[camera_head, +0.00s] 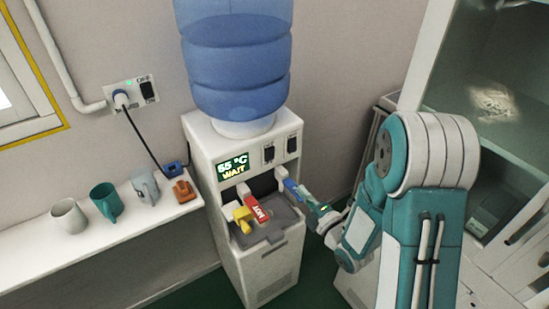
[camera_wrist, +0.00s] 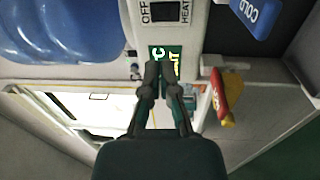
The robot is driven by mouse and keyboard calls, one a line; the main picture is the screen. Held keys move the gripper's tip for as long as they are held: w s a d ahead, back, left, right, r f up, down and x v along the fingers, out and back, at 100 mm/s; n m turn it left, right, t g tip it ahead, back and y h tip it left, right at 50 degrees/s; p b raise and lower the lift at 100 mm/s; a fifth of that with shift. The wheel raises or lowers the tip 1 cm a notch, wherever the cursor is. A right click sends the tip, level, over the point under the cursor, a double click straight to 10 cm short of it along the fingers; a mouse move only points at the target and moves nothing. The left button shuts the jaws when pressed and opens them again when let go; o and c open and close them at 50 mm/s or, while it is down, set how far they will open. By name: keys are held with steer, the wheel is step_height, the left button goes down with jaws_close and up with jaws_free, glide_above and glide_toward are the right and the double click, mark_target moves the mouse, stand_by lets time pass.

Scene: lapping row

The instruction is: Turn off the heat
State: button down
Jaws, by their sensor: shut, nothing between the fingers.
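The white water dispenser (camera_head: 258,282) stands in the middle of the head view, with a blue bottle (camera_head: 237,60) on top. Its display (camera_head: 232,166) reads about 65 °C and WAIT. Two dark switches (camera_head: 268,154) (camera_head: 291,144) sit on its upper front. In the wrist view, one switch (camera_wrist: 170,14) lies between the labels OFF and HEAT; its set position is unclear. My gripper (camera_wrist: 160,70) is shut and empty, in front of the display (camera_wrist: 165,52), with the switch above its fingertips. In the head view it is low, right of the taps, its fingertips hard to make out.
A red HOT tap (camera_head: 258,209) with a yellow part (camera_head: 242,215) and a blue COLD tap (camera_wrist: 255,14) project from the front. A wall outlet (camera_head: 130,92) with a plugged cord and switch is at left. Several mugs (camera_head: 106,202) stand on the shelf (camera_head: 60,255). A glass-front cabinet is at right.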

mark_target(271, 153)
steer(key=shift+s, duration=0.1)
stand_by(0.3)
steer(key=x, duration=1.4)
steer(key=shift+a+r, duration=0.1)
